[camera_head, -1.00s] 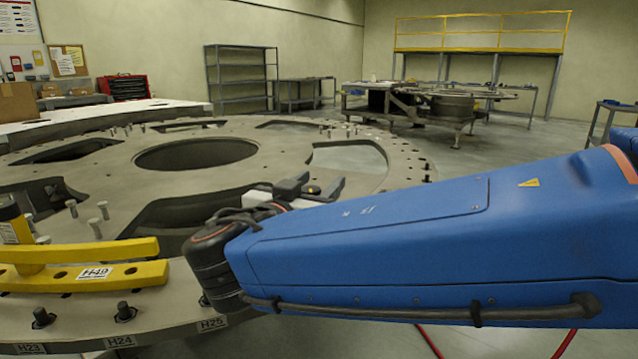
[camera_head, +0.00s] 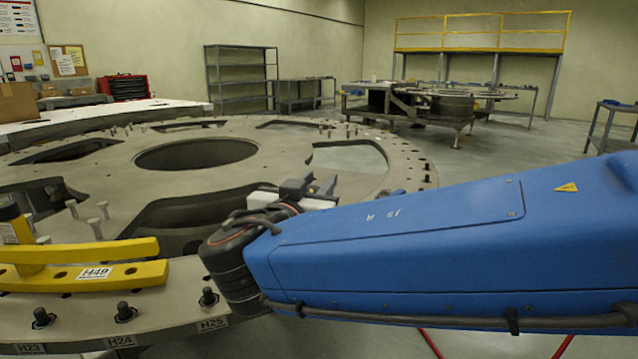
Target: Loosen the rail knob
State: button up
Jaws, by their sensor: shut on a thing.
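My gripper (camera_head: 310,185) reaches over the turret plate (camera_head: 375,162), its two dark fingers pointing away from me. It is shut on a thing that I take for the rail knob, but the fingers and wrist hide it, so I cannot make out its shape. A yellow rail piece (camera_head: 55,282) labelled H49 lies on the near left rim, with a yellow bar above it and a yellow post with a black top (camera_head: 10,222) at its left end. My blue arm covers the right front of the plate.
Dark studs (camera_head: 124,312) stand along the near rim by labels H23 to H25. Several pale pins (camera_head: 95,228) stand behind the yellow bar. The plate has large openings, including a round central hole (camera_head: 196,154). Clear floor lies beyond the plate at right.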

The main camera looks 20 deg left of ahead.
jog(key=shift+s+a+n+g+y, duration=0.1)
jog(key=shift+a+n+g+y, duration=0.15)
jog(key=shift+n+y, duration=0.85)
jog(key=shift+a+n+g+y, duration=0.25)
jog(key=shift+n+y, duration=0.3)
jog(key=shift+y, duration=0.95)
jog(key=shift+s+a+n+g+y, duration=0.1)
jog(key=shift+a+n+g+y, duration=0.15)
jog(key=shift+n+y, duration=0.85)
jog(key=shift+a+m+y, duration=0.1)
jog(key=shift+m+y, duration=0.15)
jog(key=shift+y, duration=0.05)
jog(key=o, duration=1)
jog(key=shift+o, duration=0.2)
jog(key=v, duration=1.7)
jog(key=shift+s, duration=0.2)
